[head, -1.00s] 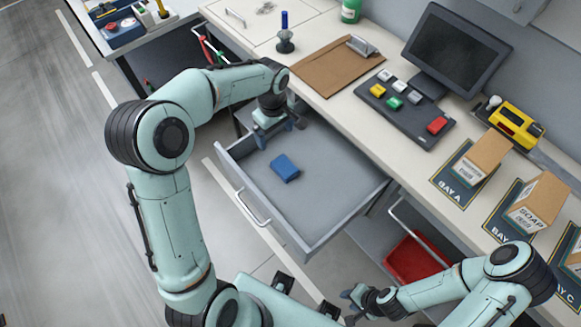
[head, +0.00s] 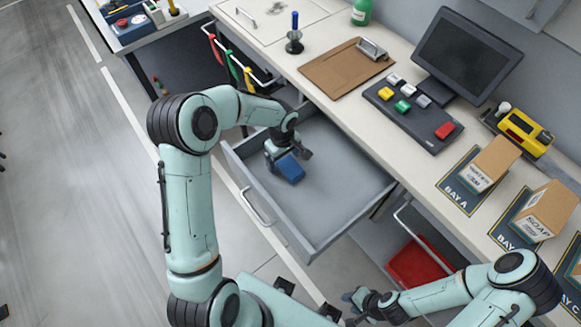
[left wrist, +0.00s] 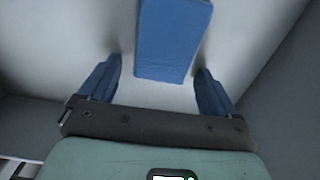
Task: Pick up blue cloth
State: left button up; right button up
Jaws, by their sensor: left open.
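The blue cloth (head: 290,168), a folded flat block, lies on the floor of the open grey drawer (head: 335,190). My left gripper (head: 287,153) is inside the drawer, close by the cloth. In the left wrist view the cloth (left wrist: 172,42) is ahead of my open left gripper (left wrist: 159,72), with its near end roughly level with the blue fingertips and between their lines; nothing is held. My right gripper (head: 357,304) is at the bottom, in front of the drawer unit, away from the cloth; its jaw gap is too small to judge.
The drawer's walls and front handle (head: 254,206) surround the cloth. The worktop above carries a clipboard (head: 335,72), a button panel (head: 415,118), a monitor (head: 465,52) and boxes. A red bin (head: 418,262) sits below. Coloured tools hang at the left.

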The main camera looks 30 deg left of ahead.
pick_arm(q)
jog(key=c, duration=1.1)
jog(key=shift+r, duration=0.1)
jog(key=shift+c, duration=0.2)
